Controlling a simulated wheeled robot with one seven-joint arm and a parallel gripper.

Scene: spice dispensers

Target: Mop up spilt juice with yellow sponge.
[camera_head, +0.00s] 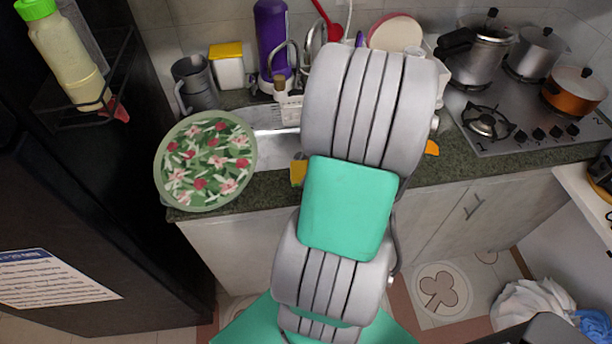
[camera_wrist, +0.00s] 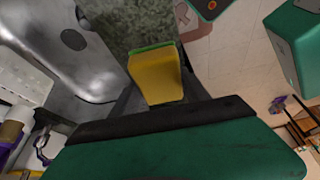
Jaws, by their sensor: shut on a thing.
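The yellow sponge (camera_wrist: 157,78) has a green layer along its far edge. My gripper (camera_wrist: 156,86) is shut on it, with dark fingers on either side. In the wrist view the sponge is over or near the dark green counter edge, beside the metal sink. I cannot tell if it touches the counter. The sponge also shows in the head view (camera_head: 298,173), just left of my arm, which hides most of my gripper. A small orange patch (camera_head: 432,148) lies on the counter right of my arm. I cannot tell if it is the juice.
The sink (camera_head: 278,150) is behind the sponge. A floral plate (camera_head: 206,160) stands at its left, by the dark fridge (camera_head: 90,200). A purple bottle (camera_head: 271,40) and a yellow-lidded box (camera_head: 227,66) stand at the back. The stove (camera_head: 530,125) with several pots is at right.

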